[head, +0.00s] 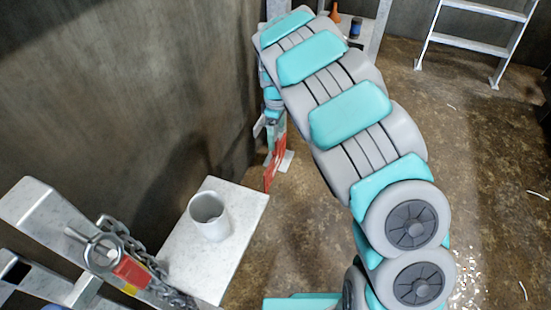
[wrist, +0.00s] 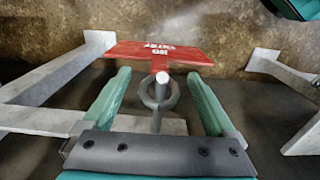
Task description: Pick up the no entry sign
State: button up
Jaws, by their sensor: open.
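The red sign (wrist: 140,50) with white lettering shows in the wrist view, just beyond my fingertips. Its lettering appears upside down there. In the head view, red parts of the sign (head: 279,151) show near the wall, partly hidden by my arm and gripper. My gripper (wrist: 158,74) is open, with one teal finger on each side of a grey ring (wrist: 160,94) and a pale round peg or rod end. The sign lies beyond the ring; I cannot tell whether they are joined. I see no clear finger contact with either.
Pale metal frames (wrist: 52,85) stand on both sides of my gripper in the wrist view. A ladder (head: 470,45) stands at the back right.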

aim_at(275, 151)
notch_tip(275, 151, down, 4)
jog(key=shift+w+a+r, duration=0.1)
jog(key=shift+a, duration=0.05)
grip_shut()
dwell(0.7)
